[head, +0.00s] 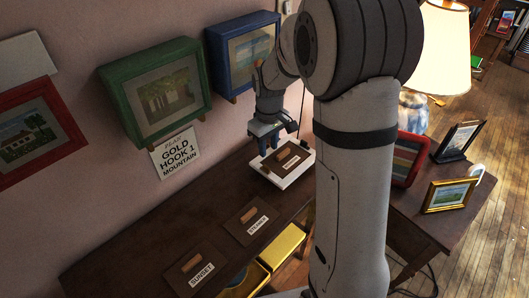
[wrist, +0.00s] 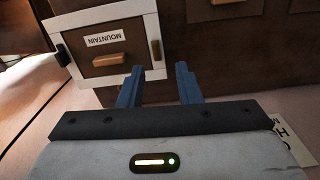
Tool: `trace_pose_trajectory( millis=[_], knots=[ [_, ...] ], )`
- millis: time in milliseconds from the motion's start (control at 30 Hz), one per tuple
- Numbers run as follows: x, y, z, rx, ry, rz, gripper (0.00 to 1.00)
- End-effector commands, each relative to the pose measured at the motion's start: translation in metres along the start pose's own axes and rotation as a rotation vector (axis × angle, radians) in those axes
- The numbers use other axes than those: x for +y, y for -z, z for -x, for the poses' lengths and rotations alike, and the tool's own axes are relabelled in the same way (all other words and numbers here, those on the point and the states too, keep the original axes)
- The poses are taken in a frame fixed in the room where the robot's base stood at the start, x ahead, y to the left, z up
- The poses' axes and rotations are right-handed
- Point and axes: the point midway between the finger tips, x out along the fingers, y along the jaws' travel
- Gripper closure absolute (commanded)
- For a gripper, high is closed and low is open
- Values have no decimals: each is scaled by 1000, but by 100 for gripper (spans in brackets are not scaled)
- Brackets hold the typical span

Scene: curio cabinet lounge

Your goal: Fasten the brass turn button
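In the wrist view, a small brass turn button (wrist: 155,50) sits on the right side of a white frame (wrist: 140,20). Its long side runs roughly along that frame side. The frame surrounds a dark brown panel (wrist: 100,62) with a MOUNTAIN label (wrist: 102,40) and a wooden handle (wrist: 96,60). My gripper (wrist: 158,70) is open, its two blue fingers apart and empty, just short of the button's end. I cannot tell if they touch anything. In the head view, my gripper (head: 267,150) points down at the far left edge of the white-framed box (head: 272,174) on the dark table.
Two more labelled brown panels with handles, SUNSET (head: 196,268) and another (head: 247,222), lie on the dark table (head: 130,262). Green (head: 150,135) and blue (head: 225,88) wall cases hang behind. Yellow bins (head: 284,245) stand at the table's front.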

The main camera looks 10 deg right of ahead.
Motion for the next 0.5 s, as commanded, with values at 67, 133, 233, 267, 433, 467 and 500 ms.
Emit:
trace_pose_trajectory(
  millis=[67, 133, 233, 267, 433, 467, 500],
  knots=[
    [6, 10, -13, -12, 7, 28, 69],
    [9, 14, -20, -17, 10, 46, 69],
    [11, 18, -28, -20, 13, 60, 69],
    [11, 19, -30, -20, 13, 62, 69],
    [11, 17, -54, -24, 15, 63, 69],
    [11, 17, -59, -24, 15, 62, 69],
    [11, 17, -65, -23, 15, 62, 69]
  ],
)
